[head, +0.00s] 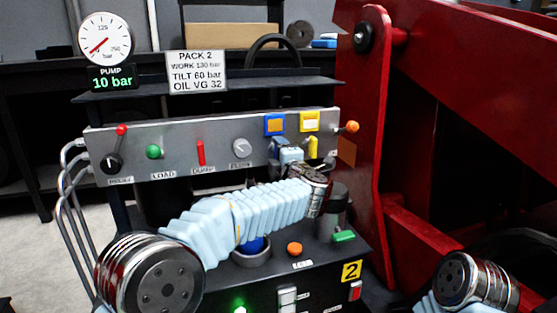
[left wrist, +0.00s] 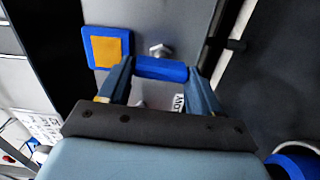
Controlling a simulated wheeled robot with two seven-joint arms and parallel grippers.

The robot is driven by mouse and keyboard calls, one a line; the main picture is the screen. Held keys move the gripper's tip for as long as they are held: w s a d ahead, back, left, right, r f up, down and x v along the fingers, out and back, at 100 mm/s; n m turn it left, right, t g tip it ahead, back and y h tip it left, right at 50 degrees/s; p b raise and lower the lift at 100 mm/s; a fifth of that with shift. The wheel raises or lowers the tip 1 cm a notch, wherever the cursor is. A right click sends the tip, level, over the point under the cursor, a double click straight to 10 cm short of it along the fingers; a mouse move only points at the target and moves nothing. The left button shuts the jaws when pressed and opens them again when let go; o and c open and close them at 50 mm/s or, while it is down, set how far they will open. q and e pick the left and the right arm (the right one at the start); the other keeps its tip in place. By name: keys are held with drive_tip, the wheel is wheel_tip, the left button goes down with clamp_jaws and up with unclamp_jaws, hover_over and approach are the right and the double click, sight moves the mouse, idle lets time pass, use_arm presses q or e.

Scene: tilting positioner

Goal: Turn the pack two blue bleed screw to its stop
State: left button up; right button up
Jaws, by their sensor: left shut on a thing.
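The blue bleed screw shows in the left wrist view as a blue bar handle (left wrist: 162,69) beside a silver hex fitting (left wrist: 160,50). My left gripper (left wrist: 160,76) has a finger at each end of the bar and is shut on it. In the head view my left gripper (head: 283,149) is at the panel, below a blue plate with an orange square (head: 275,124), and hides most of the screw. A sign reading PACK 2 (head: 196,72) stands above the panel. My right gripper is out of view; only part of my right arm shows.
The grey panel (head: 130,144) carries a green LOAD knob (head: 153,152), a red lever (head: 201,153) and a yellow handle (head: 313,146) close right of my left gripper. The gauge (head: 105,40) stands above a 10 bar display. A red frame (head: 375,120) rises at right.

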use_arm(q)
drive_tip(key=shift+w+a+r+n, duration=0.1)
drive_tip(key=shift+a+n, duration=0.1)
drive_tip(key=shift+n, duration=0.2)
drive_tip(key=o, duration=0.8)
drive_tip(key=shift+c, duration=0.2)
drive_tip(key=o, duration=0.3)
drive_tip(key=shift+w, duration=0.1)
drive_tip(key=shift+d, duration=0.1)
drive_tip(key=v, duration=1.4)
